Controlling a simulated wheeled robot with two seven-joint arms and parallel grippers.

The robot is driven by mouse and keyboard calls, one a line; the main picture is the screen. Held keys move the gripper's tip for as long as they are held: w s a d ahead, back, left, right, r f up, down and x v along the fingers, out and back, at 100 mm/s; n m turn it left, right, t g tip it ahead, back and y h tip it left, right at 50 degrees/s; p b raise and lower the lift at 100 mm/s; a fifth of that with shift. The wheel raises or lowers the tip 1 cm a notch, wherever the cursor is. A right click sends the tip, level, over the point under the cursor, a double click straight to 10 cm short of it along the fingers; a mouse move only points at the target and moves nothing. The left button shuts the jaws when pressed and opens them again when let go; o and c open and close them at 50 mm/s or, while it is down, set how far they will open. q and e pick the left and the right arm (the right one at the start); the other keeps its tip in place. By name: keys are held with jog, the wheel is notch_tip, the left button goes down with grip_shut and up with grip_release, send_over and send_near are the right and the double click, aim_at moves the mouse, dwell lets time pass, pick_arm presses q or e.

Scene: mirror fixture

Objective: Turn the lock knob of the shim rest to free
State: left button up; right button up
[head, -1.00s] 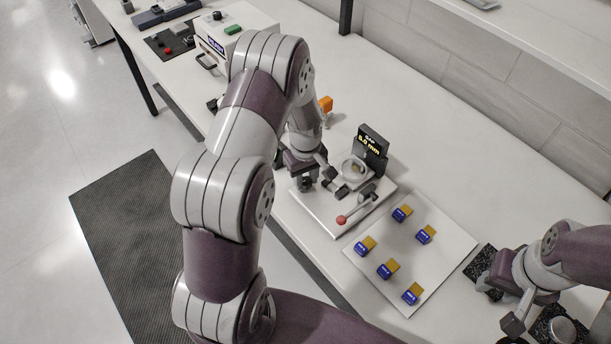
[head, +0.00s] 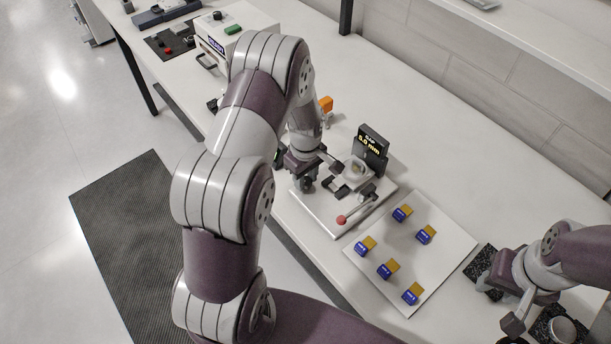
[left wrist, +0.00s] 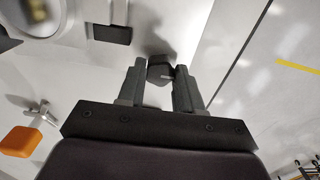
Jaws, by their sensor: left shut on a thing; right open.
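The lock knob (left wrist: 160,68) is a small dark faceted knob, held between the two grey fingers of my left gripper (left wrist: 160,84) in the left wrist view. A thin light mark shows on its side; I cannot read which setting it points to. In the head view my left gripper (head: 305,174) points down over the near left corner of the white fixture plate (head: 331,223). The fixture carries a round mount (head: 355,168), a red-ball lever (head: 342,219) and a black GAP display (head: 372,146). My right gripper (head: 515,318) is at the lower right, away from the fixture, open.
A white tray (head: 437,259) with several blue and yellow pieces lies right of the fixture. Dark pads lie below my right arm. An orange object (head: 326,104) stands behind my left gripper. Clear bench lies behind the display.

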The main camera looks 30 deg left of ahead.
aim_at(306, 179)
pick_arm(q)
jog(key=o, duration=1)
jog(key=shift+o, duration=0.2)
jog(key=shift+r, duration=0.1)
notch_tip(306, 179, up, 13)
jog(key=b, duration=0.2)
jog(key=shift+f, duration=0.2)
jog(key=s+d+m, duration=0.4)
jog(key=s+m, duration=0.3)
jog(key=s+d+m+t, duration=0.1)
jog(key=s+d+m, duration=0.3)
jog(key=s+m, duration=0.2)
jog(key=shift+s+m, duration=0.4)
jog(key=shift+s, duration=0.15)
